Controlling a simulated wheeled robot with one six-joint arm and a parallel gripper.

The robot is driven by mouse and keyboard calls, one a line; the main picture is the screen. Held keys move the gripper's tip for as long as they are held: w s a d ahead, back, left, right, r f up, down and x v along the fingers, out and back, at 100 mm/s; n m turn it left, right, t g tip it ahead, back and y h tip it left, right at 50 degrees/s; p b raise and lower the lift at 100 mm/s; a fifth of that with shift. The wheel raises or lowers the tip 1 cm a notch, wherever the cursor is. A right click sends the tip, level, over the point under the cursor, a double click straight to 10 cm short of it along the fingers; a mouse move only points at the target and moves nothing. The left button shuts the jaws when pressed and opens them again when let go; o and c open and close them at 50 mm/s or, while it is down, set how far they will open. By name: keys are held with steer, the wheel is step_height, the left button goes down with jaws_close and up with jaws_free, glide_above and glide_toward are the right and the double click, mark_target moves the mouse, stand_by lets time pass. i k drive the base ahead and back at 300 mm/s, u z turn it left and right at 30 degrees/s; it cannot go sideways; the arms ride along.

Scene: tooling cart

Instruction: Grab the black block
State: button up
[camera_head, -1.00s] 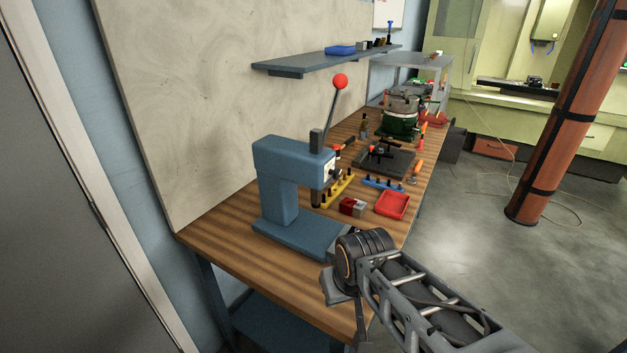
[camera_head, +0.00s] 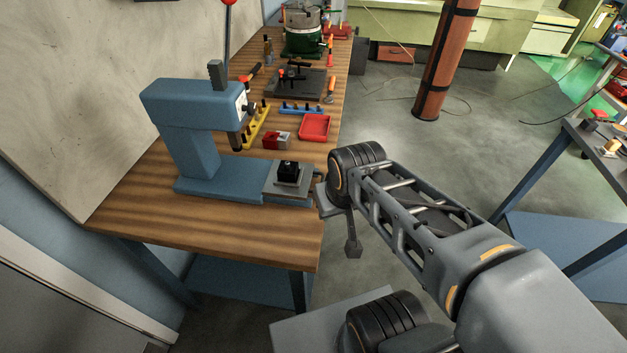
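The black block (camera_head: 288,168) sits on a grey square plate (camera_head: 284,187) at the right end of the blue press (camera_head: 195,135) base. Its top looks dark and seems to have an opening or raised edge, too small to tell. My gripper (camera_head: 340,222) is at the end of my arm, just right of the workbench edge, apart from the block and to its right. Its fingers are partly hidden behind my wrist, so its opening is unclear. Nothing shows held in it.
On the wooden workbench (camera_head: 150,213) behind the block are a red tray (camera_head: 315,127), a red and grey vise-like piece (camera_head: 276,140), a yellow rack (camera_head: 257,128) and a blue rack (camera_head: 301,109). The press column and head stand left of the block. The bench front is bare.

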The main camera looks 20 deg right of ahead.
mark_target(291, 174)
steer(key=u, duration=0.05)
steer(key=k, duration=0.5)
steer(key=u, duration=2.4)
steer(key=i, duration=1.85)
steer(key=z, duration=3.2)
steer(key=i, duration=0.5)
steer(key=z, duration=0.05)
